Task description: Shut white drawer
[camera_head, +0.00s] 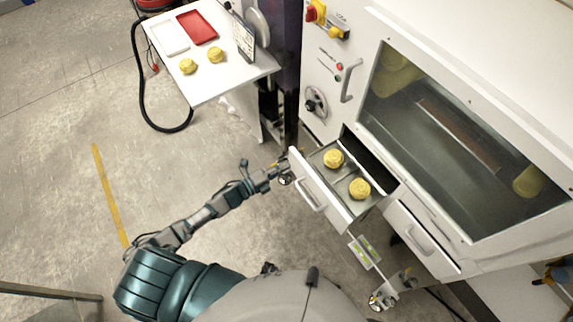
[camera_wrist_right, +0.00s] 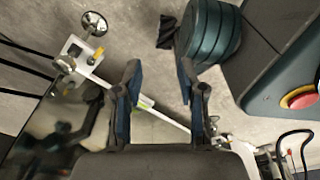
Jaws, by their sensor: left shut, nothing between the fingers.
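The white drawer (camera_head: 322,198) is pulled out of the white machine and stands open, its front and handle facing lower left. Two yellow round pieces (camera_head: 333,158) (camera_head: 360,188) lie inside it. My left gripper (camera_head: 279,168) is shut and empty at the drawer front's upper-left end; whether it touches is unclear. My right gripper (camera_wrist_right: 158,75) shows in the right wrist view with its two fingers apart and nothing between them. It is not visible in the head view.
A second, closed drawer (camera_head: 420,240) sits to the right, below the machine's window (camera_head: 450,130). A white side table (camera_head: 215,50) at the upper left carries a red tray (camera_head: 197,27), a white tray and yellow pieces. Floor left of the drawer is clear.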

